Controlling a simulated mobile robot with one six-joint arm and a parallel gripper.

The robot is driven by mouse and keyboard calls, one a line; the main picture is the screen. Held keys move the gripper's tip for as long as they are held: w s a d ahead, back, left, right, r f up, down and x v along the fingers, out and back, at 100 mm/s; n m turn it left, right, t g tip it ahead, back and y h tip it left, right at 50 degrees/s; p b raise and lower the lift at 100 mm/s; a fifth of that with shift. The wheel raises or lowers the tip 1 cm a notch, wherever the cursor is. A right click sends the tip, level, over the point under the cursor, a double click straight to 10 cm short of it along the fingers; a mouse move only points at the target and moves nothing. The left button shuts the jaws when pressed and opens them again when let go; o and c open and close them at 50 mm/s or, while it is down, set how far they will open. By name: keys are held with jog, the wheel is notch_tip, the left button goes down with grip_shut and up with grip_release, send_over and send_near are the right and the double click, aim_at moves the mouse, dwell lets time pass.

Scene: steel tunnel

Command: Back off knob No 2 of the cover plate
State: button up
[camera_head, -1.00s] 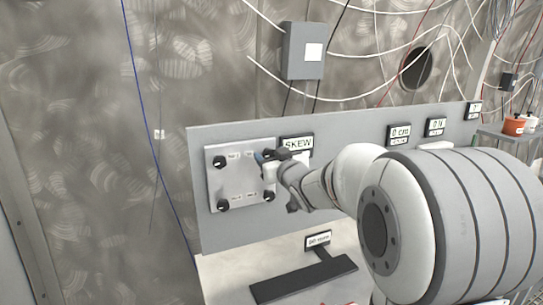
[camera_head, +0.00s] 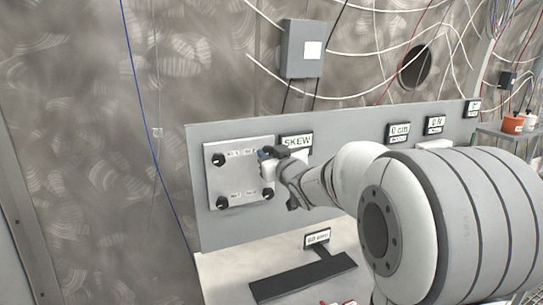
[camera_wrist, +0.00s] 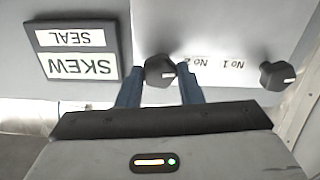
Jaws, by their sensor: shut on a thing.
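The pale cover plate (camera_head: 237,185) is on the grey panel, with dark knobs at its corners. Knob No 2 (camera_wrist: 158,72) is black with a white mark and sits beside the printed "No 2" label, which is upside down in the wrist view. My gripper (camera_head: 264,155) is at the plate's upper right corner in the head view and hides that knob there. In the wrist view its two blue fingers stand on either side of knob No 2, shut on it. Knob No 1 (camera_wrist: 277,76) is to the right, clear of the fingers; it also shows at the plate's upper left (camera_head: 218,160).
Lower knobs (camera_head: 222,202) and (camera_head: 268,194) are on the plate. A SKEW sign (camera_head: 297,141) is just right of my gripper, also close to the fingers in the wrist view (camera_wrist: 76,52). A grey box (camera_head: 303,48) hangs above the panel. A dark bar (camera_head: 303,278) lies below.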

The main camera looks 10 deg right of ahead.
jog(key=n+b, duration=0.5)
jog(key=b, duration=0.1)
jog(key=n+b, duration=0.3)
jog(key=shift+f+n, duration=0.25)
jog(key=shift+n, duration=0.05)
jog(key=n+b, duration=0.3)
jog(key=n, duration=0.1)
jog(key=shift+a+n, duration=0.1)
jog(key=shift+n, duration=0.2)
jog(key=n+b, duration=0.2)
jog(key=n, duration=0.2)
jog(key=shift+n, duration=0.3)
jog(key=shift+r, duration=0.1)
jog(key=o, duration=1)
